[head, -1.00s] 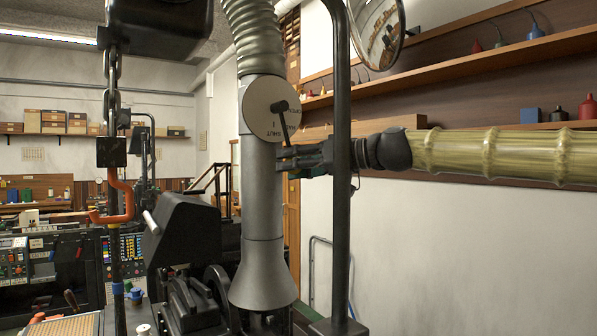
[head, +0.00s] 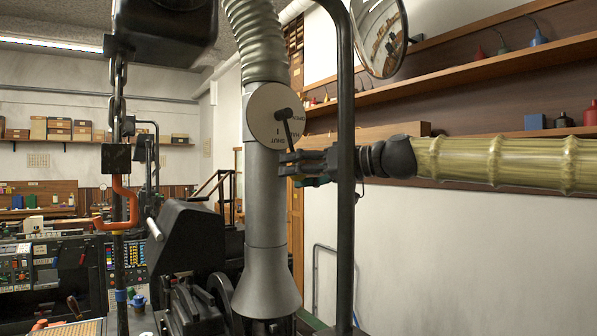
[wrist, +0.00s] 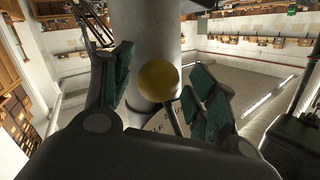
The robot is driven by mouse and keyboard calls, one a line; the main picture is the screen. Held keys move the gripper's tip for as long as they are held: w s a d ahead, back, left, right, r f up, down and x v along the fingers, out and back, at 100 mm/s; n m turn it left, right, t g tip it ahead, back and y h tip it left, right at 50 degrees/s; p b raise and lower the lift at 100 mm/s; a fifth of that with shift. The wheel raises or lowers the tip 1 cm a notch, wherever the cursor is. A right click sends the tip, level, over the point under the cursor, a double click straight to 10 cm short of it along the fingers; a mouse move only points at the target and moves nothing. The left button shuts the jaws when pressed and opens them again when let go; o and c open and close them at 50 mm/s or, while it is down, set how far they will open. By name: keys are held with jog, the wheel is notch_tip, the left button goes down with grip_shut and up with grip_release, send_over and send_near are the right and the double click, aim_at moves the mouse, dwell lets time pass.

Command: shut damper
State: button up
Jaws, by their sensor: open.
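The damper is a pale round dial plate (head: 262,112) on the grey metal duct (head: 265,200), with a dark lever (head: 287,126) pivoted on it. My gripper (head: 284,170) is at the duct's right side, just below the dial. In the wrist view a yellow ball knob (wrist: 157,80) on a thin rod lies between the open, green-padded fingers of my gripper (wrist: 161,82). Contact with the knob cannot be told. Part of the dial (wrist: 160,125) shows behind.
A dark upright post (head: 345,200) stands in front of my wrist. A hanging chain with an orange hook (head: 130,205) is at left. A dark machine (head: 190,245) stands beside the duct's flared hood. A round mirror (head: 381,38) and shelves (head: 470,70) are at right.

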jog(key=v, duration=1.2)
